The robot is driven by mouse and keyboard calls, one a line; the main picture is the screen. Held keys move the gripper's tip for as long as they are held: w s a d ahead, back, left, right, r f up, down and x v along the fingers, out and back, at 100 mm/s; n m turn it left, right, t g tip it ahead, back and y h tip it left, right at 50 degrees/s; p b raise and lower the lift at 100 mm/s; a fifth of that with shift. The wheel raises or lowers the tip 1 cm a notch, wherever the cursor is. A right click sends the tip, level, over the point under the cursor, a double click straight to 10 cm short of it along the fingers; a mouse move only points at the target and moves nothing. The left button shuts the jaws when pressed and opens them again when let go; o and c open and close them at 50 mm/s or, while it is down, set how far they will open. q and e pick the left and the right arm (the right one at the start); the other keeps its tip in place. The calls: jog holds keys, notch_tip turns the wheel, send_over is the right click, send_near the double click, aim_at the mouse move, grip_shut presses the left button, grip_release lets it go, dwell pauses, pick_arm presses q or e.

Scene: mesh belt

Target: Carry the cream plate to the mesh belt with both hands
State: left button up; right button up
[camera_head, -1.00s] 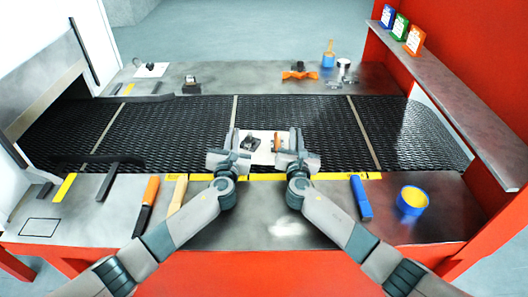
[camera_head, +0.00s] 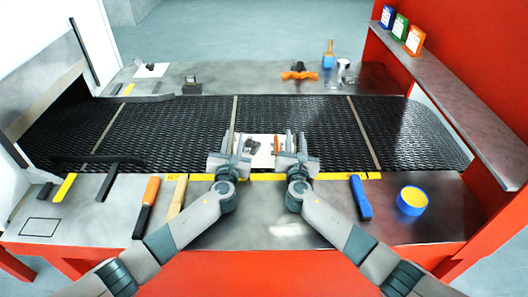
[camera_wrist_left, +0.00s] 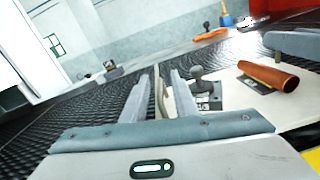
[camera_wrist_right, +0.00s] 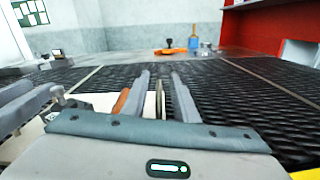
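The cream plate (camera_head: 262,141) lies at the near side of the dark mesh belt (camera_head: 180,128), between my two grippers. My left gripper (camera_head: 234,143) is open at the plate's left edge. In the left wrist view the plate's upright edge stands between its fingers (camera_wrist_left: 160,92), with gaps beside it. My right gripper (camera_head: 295,143) is open at the right edge. In the right wrist view its fingers (camera_wrist_right: 159,98) likewise stand apart around the rim.
An orange-and-black tool (camera_head: 146,207), a wooden bar (camera_head: 177,197), a blue object (camera_head: 361,198) and a blue-yellow tub (camera_head: 412,200) stand on the near ledge. The far ledge holds an orange item (camera_head: 300,75).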

pick_arm(q)
jog(key=s, duration=1.2)
jog(key=shift+a, duration=0.3)
jog(key=shift+w, duration=0.1)
pick_arm(e)
jog(key=shift+s, duration=0.1)
jog(key=s, duration=1.1)
jog(key=shift+s+a, duration=0.25)
jog(key=shift+s, duration=0.15)
